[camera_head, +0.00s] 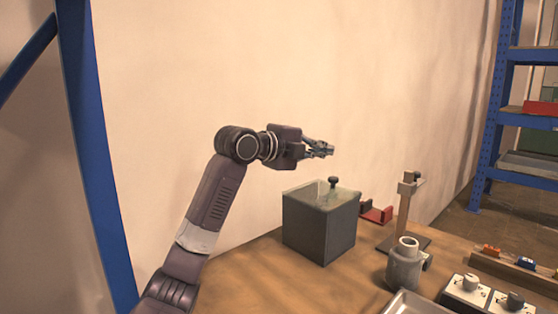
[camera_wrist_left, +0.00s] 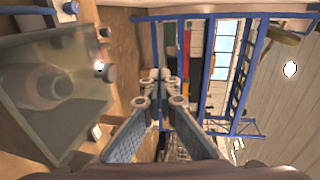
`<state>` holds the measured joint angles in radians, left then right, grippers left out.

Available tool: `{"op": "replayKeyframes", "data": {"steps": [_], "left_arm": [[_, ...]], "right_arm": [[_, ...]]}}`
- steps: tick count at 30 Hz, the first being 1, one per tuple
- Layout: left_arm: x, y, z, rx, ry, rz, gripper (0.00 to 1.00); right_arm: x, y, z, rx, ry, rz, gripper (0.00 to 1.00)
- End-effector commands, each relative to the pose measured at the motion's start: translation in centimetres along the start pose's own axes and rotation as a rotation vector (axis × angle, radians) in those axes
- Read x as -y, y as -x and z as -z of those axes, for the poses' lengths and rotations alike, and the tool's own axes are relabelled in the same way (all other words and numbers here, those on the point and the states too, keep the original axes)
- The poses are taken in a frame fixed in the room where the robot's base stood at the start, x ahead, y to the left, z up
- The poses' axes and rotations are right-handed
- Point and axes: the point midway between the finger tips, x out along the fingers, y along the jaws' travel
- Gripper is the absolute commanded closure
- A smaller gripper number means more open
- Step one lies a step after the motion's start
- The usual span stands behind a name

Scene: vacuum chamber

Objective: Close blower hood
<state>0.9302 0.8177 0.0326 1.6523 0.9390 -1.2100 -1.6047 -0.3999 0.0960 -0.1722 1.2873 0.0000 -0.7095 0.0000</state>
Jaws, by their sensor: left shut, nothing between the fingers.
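A dark grey box (camera_head: 318,228) with a clear lid (camera_head: 312,193) and a dark knob (camera_head: 333,181) stands on the wooden table; I take it for the blower hood. Its lid looks flat on top. In the left wrist view the see-through lid (camera_wrist_left: 35,60) fills the left side, with a round form blurred beneath it. The knob (camera_wrist_left: 108,73) shows at its right edge there. My left gripper (camera_head: 326,150) is above the box, apart from the knob, pointing right. Its fingers (camera_wrist_left: 160,85) are shut and empty. My right gripper is not in view.
Right of the box are a red holder (camera_head: 376,213), a wooden post stand (camera_head: 405,205), a grey cylinder (camera_head: 404,263) and control boxes with knobs (camera_head: 466,291). A metal tray (camera_head: 412,304) lies at the front. Blue shelving (camera_head: 490,120) stands at right. Table left of the box is bare.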

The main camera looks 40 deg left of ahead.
Motion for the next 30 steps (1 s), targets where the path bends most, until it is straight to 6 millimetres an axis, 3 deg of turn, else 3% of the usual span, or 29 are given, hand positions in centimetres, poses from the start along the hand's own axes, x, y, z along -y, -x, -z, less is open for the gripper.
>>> {"op": "replayKeyframes", "data": {"steps": [8, 21, 30], "left_arm": [[0.0, 0.8, -0.1, 0.002, 0.0, 0.0, 1.0], [-0.1, 9.5, 0.0, 0.002, -0.004, -0.003, 1.0], [-0.1, 11.9, 0.0, 0.0, 0.0, -0.001, 1.0]], "right_arm": [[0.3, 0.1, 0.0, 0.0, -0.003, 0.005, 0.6], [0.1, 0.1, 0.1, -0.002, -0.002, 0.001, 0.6], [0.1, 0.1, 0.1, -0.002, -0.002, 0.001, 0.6]]}}
